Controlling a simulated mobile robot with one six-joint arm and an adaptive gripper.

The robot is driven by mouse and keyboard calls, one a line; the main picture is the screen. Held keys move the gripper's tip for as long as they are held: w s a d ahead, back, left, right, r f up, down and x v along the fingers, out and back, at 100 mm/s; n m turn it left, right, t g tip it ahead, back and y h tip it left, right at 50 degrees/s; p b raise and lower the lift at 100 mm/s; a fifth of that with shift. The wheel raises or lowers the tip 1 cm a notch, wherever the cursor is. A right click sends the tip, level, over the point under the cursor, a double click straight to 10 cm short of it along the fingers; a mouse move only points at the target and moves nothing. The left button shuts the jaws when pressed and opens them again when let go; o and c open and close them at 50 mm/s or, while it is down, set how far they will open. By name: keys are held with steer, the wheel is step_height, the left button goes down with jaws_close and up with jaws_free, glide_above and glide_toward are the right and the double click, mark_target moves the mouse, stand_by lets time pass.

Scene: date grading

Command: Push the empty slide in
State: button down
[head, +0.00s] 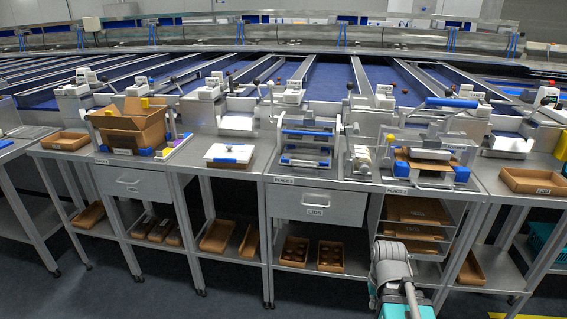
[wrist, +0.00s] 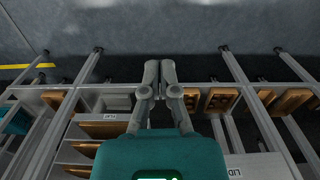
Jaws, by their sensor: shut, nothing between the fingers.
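The rack of slides (head: 371,222) stands under the right-hand bench. In the wrist view, a bare grey slide (wrist: 118,103) lies left of my gripper, beside slides with brown trays (wrist: 103,130). How far each slide sticks out is hard to tell. My gripper (wrist: 159,66) is shut and empty, its fingertips together and apart from the rack. In the head view my arm stands in front of the rack and hides part of it; the fingertips cannot be made out there.
A grey drawer (head: 320,206) is left of the rack. Brown trays (head: 329,256) lie on the low shelf beneath it, and another tray (head: 472,268) lies right of the rack. Table legs (head: 268,255) stand close by. The floor (head: 180,295) in front is clear.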

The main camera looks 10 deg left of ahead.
mark_target(283, 166)
steer(key=w+a+r+n+t+y+p, duration=0.2)
steer(key=w+a+r+n+p, duration=0.6)
steer(key=w, duration=0.8)
steer(key=w+a+r+n+t+y+p, duration=0.2)
steer(key=w+a+r+n+t+p, duration=0.2)
steer(key=w+a+r+n+p, duration=0.4)
steer(key=w+a+r+p, duration=0.7)
steer(key=w+a+r, duration=0.1)
steer(key=a+r, duration=0.3)
steer(key=shift+w+r+p, duration=0.2)
steer(key=shift+p, duration=0.1)
steer(key=shift+a+f, duration=0.1)
steer(key=b+x, duration=0.8)
steer(key=x, duration=0.1)
steer(key=shift+w+a+f, duration=0.2)
steer(key=shift+a+f, duration=0.05)
steer(key=shift+f, duration=0.05)
steer(key=shift+w, duration=2.05)
